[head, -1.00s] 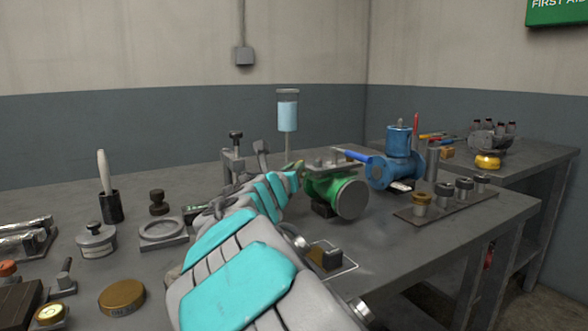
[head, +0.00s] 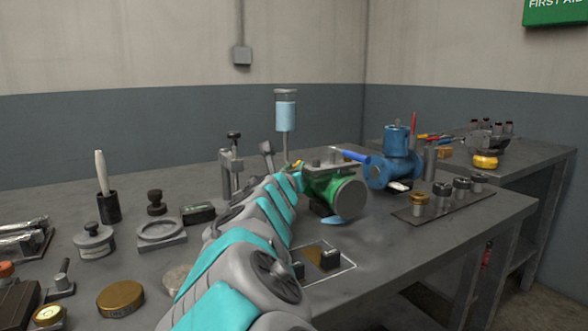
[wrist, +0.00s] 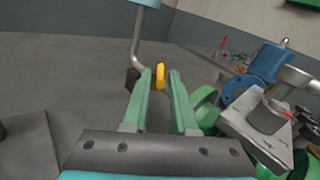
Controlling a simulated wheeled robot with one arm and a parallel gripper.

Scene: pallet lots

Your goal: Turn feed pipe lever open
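A clear vessel with light blue liquid (head: 286,113) stands behind the green pump (head: 322,190). Its feed pipe (wrist: 136,50) bends down in the wrist view toward a small yellow lever-like piece (wrist: 160,75), with a dark block (wrist: 132,80) to its left. My gripper (wrist: 160,74) is open, its two green fingers apart. The yellow piece shows in the gap at the fingertips; I cannot tell whether they touch it. In the head view my arm hides most of the gripper.
The blue pump (head: 394,170) with a blue handle stands right of the green one. A plate with several fittings (head: 425,208) lies in front of it. A light blue patch (head: 335,220) shows below the green pump. Jars and tools crowd the left.

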